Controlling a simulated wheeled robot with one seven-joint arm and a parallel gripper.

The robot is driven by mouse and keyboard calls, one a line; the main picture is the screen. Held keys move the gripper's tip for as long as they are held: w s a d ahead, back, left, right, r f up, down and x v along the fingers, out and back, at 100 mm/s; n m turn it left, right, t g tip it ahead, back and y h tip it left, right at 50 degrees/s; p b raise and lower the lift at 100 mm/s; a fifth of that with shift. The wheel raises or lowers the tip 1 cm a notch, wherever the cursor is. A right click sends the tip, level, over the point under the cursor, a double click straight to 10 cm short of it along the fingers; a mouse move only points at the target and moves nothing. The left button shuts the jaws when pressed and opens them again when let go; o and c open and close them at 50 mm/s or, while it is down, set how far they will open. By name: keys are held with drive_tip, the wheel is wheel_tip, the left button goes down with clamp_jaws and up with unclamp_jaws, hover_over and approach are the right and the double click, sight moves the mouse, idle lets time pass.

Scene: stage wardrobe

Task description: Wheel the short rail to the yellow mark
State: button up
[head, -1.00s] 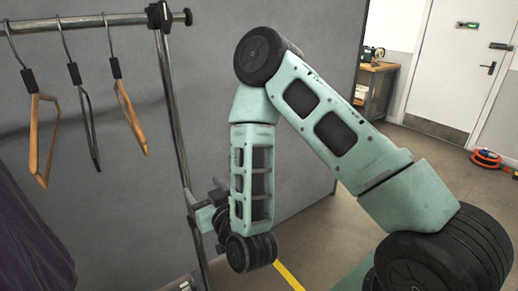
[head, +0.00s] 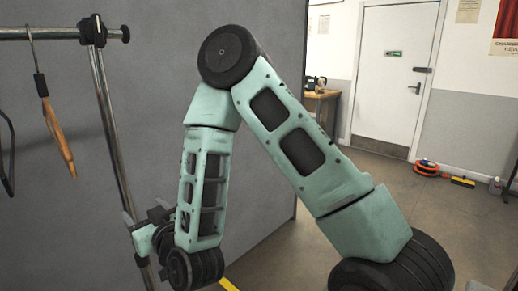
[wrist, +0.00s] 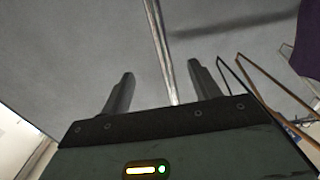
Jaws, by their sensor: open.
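The rail's chrome post (head: 112,155) stands at the left of the head view, with a top bar (head: 40,33) and a black clamp joint (head: 93,31). My gripper (head: 138,238) is low beside the post, partly hidden by my forearm. In the wrist view my gripper (wrist: 158,72) is open, and the post (wrist: 158,40) runs between its two fingers in the picture. I see no finger pressed on it. A yellow floor strip (head: 229,284) shows at the bottom edge of the head view, mostly hidden. The rail's base is out of view.
A wooden hanger (head: 58,135) hangs from the bar. A grey panel (head: 265,120) stands behind the rail. A wooden table (head: 320,110) and a white door (head: 393,85) are farther back. An orange reel (head: 427,168) lies by the right wall. Floor between is clear.

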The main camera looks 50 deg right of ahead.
drive_tip(key=shift+w+f+b, duration=0.2)
drive_tip(key=shift+w+b, duration=0.15)
drive_tip(key=shift+b, duration=2.5)
